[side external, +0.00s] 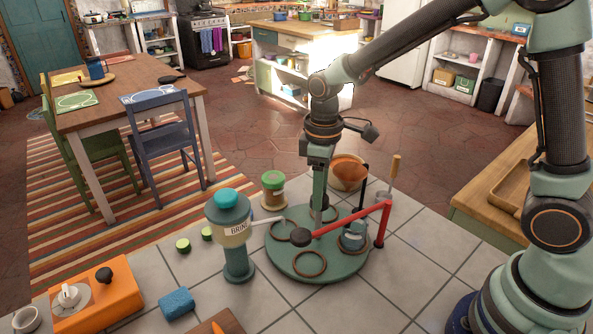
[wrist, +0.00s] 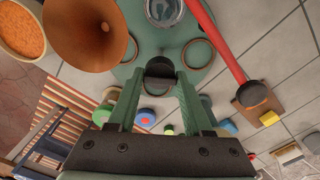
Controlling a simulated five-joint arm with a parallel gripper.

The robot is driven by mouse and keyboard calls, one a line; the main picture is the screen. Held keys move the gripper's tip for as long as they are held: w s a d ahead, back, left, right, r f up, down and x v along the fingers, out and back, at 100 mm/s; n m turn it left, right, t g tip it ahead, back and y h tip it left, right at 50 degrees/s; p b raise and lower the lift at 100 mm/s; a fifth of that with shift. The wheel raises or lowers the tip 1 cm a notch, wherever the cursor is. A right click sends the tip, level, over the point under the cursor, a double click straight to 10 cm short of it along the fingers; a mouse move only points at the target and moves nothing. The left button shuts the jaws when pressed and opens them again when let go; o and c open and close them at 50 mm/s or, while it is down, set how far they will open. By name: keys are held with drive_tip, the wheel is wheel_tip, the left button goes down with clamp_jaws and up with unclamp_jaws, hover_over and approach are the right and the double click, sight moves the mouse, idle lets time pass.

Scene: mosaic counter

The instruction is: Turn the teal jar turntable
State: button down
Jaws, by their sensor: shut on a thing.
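The teal turntable (side external: 290,262) is a round disc on the tiled counter with several brown rings marked on it; part of it shows in the wrist view (wrist: 172,38). A blue-grey jar (side external: 352,241) stands at its right side, and its round top shows in the wrist view (wrist: 163,10). My gripper (side external: 318,212) reaches down at the far edge of the disc. In the wrist view my gripper (wrist: 158,88) has its fingers either side of a dark knob (wrist: 158,68) at the disc's edge, shut on it. The knob's lower part is hidden.
A red bar (side external: 345,221) on a post (side external: 380,232) crosses over the disc. A teal dispenser labelled BRINE (side external: 237,255) stands left, its spout toward the disc. Free tiles lie in front.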

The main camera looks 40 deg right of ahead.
drive_tip(key=shift+r+n, duration=0.1)
drive_tip(key=shift+n, duration=5.3)
drive_tip(key=c, duration=0.6)
unclamp_jaws()
wheel_tip(320, 180, up, 12)
